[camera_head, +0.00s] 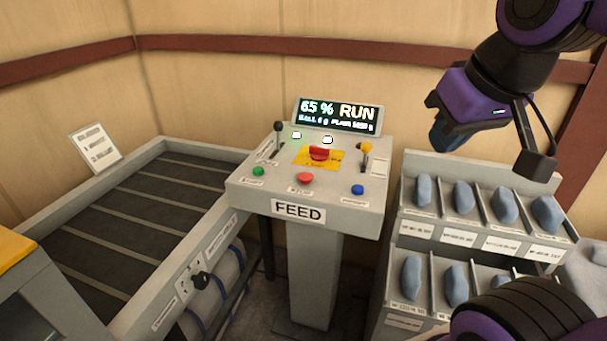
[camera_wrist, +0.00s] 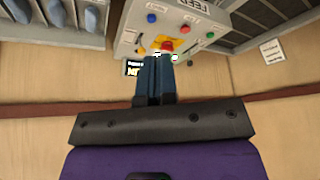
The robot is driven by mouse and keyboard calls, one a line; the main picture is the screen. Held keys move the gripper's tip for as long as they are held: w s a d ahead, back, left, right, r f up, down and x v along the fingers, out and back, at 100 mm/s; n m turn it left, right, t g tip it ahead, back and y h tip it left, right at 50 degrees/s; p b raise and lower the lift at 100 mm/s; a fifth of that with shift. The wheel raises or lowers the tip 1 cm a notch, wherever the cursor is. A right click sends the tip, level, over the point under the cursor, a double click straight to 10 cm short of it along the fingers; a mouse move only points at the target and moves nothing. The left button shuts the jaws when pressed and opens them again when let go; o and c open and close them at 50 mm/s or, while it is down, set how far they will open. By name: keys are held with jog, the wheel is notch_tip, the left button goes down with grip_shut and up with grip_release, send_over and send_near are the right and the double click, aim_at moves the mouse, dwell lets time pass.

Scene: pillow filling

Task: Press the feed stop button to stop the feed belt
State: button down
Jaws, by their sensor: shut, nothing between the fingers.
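The grey feed console (camera_head: 345,203) carries a FEED sign on its front. A red button (camera_head: 305,178) sits in the middle of its front row, between a green button (camera_head: 258,171) and a blue button (camera_head: 357,189); the small labels are hard to read. A larger red mushroom button (camera_head: 318,153) stands behind on a yellow plate. The console display (camera_head: 338,115) reads 65 % RUN. My gripper (camera_head: 438,138) is shut and empty, above and right of the console, apart from it. In the wrist view my gripper (camera_wrist: 155,60) points toward the console, which appears upside down.
A lever with a black knob (camera_head: 278,127) and a yellow-knobbed lever (camera_head: 366,148) rise from the console. The feed belt (camera_head: 130,215) lies left. A rack (camera_head: 475,230) of blue-grey pieces stands right. The wall is close behind.

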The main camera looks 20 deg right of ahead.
jog(key=w+d+f+m+h, duration=0.1)
jog(key=w+h, duration=0.2)
jog(key=w, duration=0.9)
jog(key=m+t+y, duration=0.2)
jog(key=t+y, duration=0.1)
jog(key=y, duration=0.5)
send_over(307, 175)
notch_tip(307, 175, down, 15)
jog(key=shift+f, duration=0.1)
jog(key=shift+f, duration=4.35)
jog(key=shift+f, duration=0.1)
